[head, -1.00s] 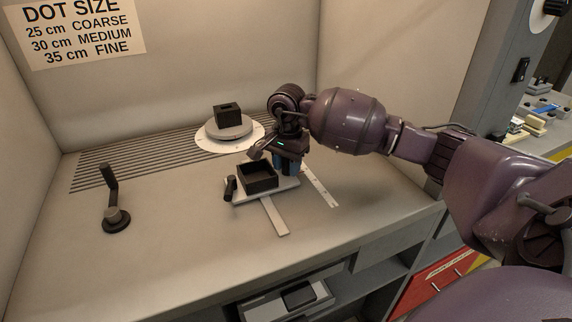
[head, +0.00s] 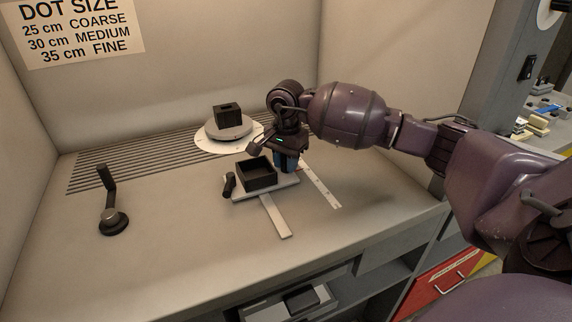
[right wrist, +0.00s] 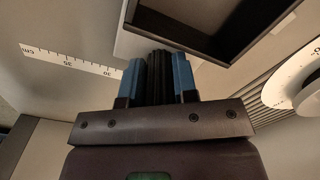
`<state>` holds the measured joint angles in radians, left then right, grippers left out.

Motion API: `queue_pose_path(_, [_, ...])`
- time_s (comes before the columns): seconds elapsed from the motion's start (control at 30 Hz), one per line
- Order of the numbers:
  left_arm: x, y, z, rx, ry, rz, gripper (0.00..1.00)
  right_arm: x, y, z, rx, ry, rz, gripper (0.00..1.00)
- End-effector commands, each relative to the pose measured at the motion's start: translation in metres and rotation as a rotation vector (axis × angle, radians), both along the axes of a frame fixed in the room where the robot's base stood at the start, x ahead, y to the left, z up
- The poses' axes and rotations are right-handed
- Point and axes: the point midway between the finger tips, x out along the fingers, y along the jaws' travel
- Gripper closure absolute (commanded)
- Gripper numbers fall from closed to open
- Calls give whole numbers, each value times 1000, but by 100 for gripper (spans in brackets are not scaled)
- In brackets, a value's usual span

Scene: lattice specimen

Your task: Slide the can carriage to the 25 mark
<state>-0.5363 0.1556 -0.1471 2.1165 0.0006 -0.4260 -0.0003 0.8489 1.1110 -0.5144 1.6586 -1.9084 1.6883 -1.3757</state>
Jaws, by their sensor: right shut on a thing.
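The can carriage is a pale plate (head: 238,197) bearing a black open box (head: 257,184), with a black handle (head: 229,184) at its left end. It sits on a pale rail (head: 275,218). My right gripper (head: 290,161) is at the carriage's right end. In the right wrist view its blue fingers (right wrist: 158,78) are shut on a black ribbed handle (right wrist: 157,66). A white scale (head: 322,187) in cm lies beside the carriage. In the wrist view the scale (right wrist: 75,62) shows 35 and 30; lower marks are hidden by the carriage and gripper. My left gripper is out of view.
A round turntable (head: 229,133) with a black block (head: 227,112) stands behind the carriage, on a white dial. A black crank (head: 112,222) stands at the left. A sign (head: 80,33) lists 25 cm coarse, 30 cm medium, 35 cm fine. The counter between crank and carriage is clear.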

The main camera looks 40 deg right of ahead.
Motion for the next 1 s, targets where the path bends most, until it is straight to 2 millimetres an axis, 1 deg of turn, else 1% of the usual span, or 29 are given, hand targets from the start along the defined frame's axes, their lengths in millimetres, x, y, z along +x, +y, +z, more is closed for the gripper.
queue_pose_path(0.17, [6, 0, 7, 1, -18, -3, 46, 0, 0, 0, 0, -1, -1, 100])
queue_pose_path(0.2, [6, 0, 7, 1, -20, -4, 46, 0, 0, 0, 0, -1, -1, 68])
queue_pose_path(0.23, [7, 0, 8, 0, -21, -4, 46, -1, 0, 0, 0, 0, -1, 64])
queue_pose_path(0.27, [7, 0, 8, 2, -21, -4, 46, -1, 0, 0, 0, 0, -1, 62])
queue_pose_path(0.5, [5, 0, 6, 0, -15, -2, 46, -1, 0, 0, 0, 0, -1, 62])
queue_pose_path(0.63, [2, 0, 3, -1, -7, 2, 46, 0, 0, 7, 0, -2, 0, 62])
queue_pose_path(0.77, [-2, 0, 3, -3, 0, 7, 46, 0, -1, 25, -3, -4, -1, 62])
queue_pose_path(1.0, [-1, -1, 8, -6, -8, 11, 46, 0, 0, 70, -2, -6, -1, 62])
